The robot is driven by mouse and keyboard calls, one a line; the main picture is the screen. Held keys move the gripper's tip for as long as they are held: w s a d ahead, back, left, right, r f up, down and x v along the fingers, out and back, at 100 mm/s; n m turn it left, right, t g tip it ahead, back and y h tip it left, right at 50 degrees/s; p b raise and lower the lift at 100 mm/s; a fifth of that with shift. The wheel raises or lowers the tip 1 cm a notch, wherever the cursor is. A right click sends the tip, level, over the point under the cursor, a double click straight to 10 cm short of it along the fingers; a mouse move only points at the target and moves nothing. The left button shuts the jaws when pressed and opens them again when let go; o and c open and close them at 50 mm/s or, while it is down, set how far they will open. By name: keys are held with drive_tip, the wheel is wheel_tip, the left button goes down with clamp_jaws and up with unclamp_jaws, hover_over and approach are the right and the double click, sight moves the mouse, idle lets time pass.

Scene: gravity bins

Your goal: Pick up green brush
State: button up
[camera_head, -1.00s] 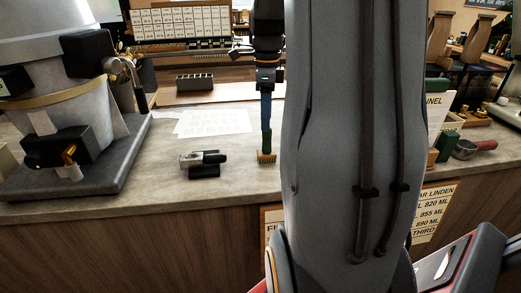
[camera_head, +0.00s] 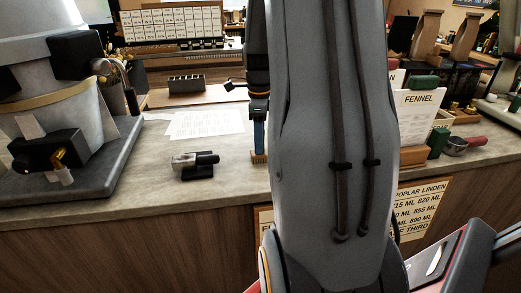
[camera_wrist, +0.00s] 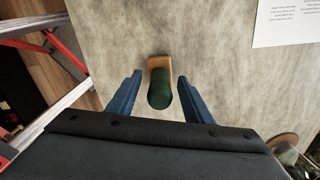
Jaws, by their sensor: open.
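The green brush stands upright on the counter, with a green handle and a tan base. In the wrist view its handle (camera_wrist: 160,92) points up at the camera, between the fingers of my gripper (camera_wrist: 160,98). The tan base (camera_wrist: 158,63) shows beyond the handle. My gripper is open, with one blue finger on each side of the handle and a gap on both sides. In the head view my gripper (camera_head: 260,145) is partly hidden by my arm, and only a bit of the tan base (camera_head: 259,158) shows below it.
A grey and black tool (camera_head: 195,163) lies left of my gripper on the counter (camera_head: 120,190). White paper sheets (camera_head: 205,123) lie behind it. A large grey machine (camera_head: 60,110) stands at the left.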

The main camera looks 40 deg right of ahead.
drive_tip(key=shift+f, duration=0.6)
clamp_jaws()
drive_tip(key=shift+r, duration=0.1)
wheel_tip(320, 180, up, 10)
drive_tip(key=shift+f+b, duration=0.1)
drive_tip(key=shift+b, duration=0.85)
